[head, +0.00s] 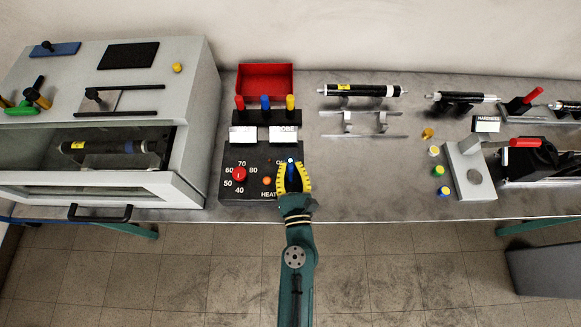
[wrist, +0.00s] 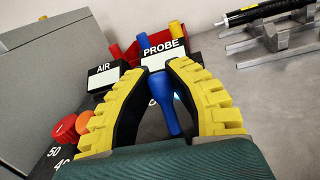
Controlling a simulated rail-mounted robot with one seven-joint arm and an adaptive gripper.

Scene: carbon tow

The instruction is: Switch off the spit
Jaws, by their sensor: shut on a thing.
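A black control panel (head: 227,190) stands on the bench in front of the coloured handles. It carries a red dial (head: 239,174) marked with numbers, an orange button or lamp (head: 267,181) and a blue lever (head: 291,167). My gripper (head: 292,173) has its yellow fingers shut around the blue lever. In the wrist view the lever (wrist: 163,88) stands between the fingers of my gripper (wrist: 166,72). The lever's label and base are mostly hidden by the fingers. A black roll (head: 105,147) lies behind the window of the grey oven cabinet (head: 190,120) at left.
Red, blue and yellow handles (head: 265,103) stand in a rack behind the panel, with AIR and PROBE labels. A red bin (head: 265,79) is behind them. A tube on a stand (head: 362,90) and a grey fixture (head: 469,170) are to the right.

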